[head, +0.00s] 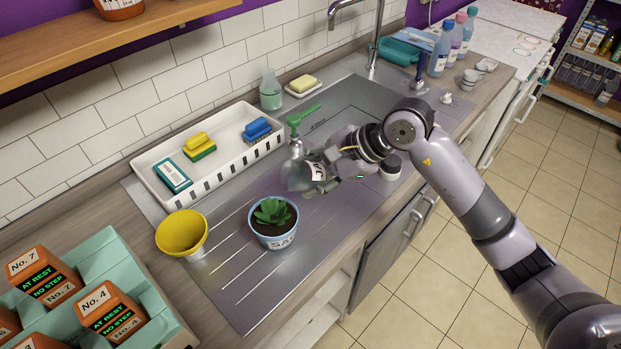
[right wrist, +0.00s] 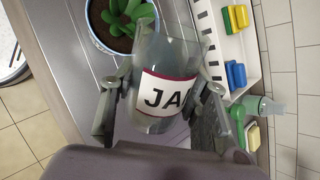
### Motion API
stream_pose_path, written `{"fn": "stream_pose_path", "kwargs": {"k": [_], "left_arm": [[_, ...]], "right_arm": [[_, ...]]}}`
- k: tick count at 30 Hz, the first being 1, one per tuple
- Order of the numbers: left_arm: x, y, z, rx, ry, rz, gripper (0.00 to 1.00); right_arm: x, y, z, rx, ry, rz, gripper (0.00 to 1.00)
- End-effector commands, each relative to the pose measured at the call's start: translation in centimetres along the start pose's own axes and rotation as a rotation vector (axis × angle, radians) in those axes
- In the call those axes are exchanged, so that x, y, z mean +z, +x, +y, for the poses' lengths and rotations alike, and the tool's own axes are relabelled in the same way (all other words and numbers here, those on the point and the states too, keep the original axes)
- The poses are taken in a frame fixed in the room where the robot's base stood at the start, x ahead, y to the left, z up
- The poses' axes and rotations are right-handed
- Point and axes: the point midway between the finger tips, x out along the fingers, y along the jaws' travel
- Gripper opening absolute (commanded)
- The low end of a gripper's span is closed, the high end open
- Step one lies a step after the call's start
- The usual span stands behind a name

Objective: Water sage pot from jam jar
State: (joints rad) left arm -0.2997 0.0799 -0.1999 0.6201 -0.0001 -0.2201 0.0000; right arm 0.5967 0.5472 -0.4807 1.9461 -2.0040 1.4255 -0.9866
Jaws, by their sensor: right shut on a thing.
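The sage pot (head: 273,241) is a pale blue pot with a green succulent and dark soil, its label partly visible. It stands on the steel drainboard. The clear jam jar (head: 297,177) is held above the drainboard, up and right of the pot in the head view. My right gripper (head: 318,180) is shut on the jar. In the right wrist view the jar (right wrist: 165,85) sits between both fingers (right wrist: 160,105), its label reading "JA". The pot (right wrist: 122,25) shows just beyond it, at top left. My left gripper is not in view.
A yellow bowl (head: 181,233) stands left of the pot. A white tray (head: 152,170) with sponges lies along the wall. A green brush (head: 302,114) and a soap bottle (head: 270,91) are behind the jar. Orange boxes in a teal rack (head: 110,256) fill the lower left.

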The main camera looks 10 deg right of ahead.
Motion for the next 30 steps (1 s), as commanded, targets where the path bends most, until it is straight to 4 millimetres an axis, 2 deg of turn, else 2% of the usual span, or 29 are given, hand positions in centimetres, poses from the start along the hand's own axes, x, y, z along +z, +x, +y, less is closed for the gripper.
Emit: {"fn": "stream_pose_path", "kwargs": {"k": [1, 3, 11, 21, 25, 30], "left_arm": [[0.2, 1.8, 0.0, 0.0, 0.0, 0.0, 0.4], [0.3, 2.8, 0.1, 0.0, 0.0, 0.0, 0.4], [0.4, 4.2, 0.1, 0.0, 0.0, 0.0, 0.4], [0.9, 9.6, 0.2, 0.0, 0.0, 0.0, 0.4], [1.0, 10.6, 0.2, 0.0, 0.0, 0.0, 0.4], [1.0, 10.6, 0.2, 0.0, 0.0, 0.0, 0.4]], "right_arm": [[-0.7, 0.7, 0.3, -0.004, 0.024, -0.038, 0.02], [-0.8, 0.7, 0.3, -0.004, 0.054, -0.091, 0.02], [-0.4, 0.3, 0.1, -0.003, 0.11, -0.191, 0.02], [0.9, -0.4, -0.3, -0.003, 0.285, -0.497, 0.02], [1.6, -1.0, -0.6, -0.003, 0.334, -0.584, 0.02], [2.1, -1.5, -0.8, -0.001, 0.352, -0.614, 0.02]]}}
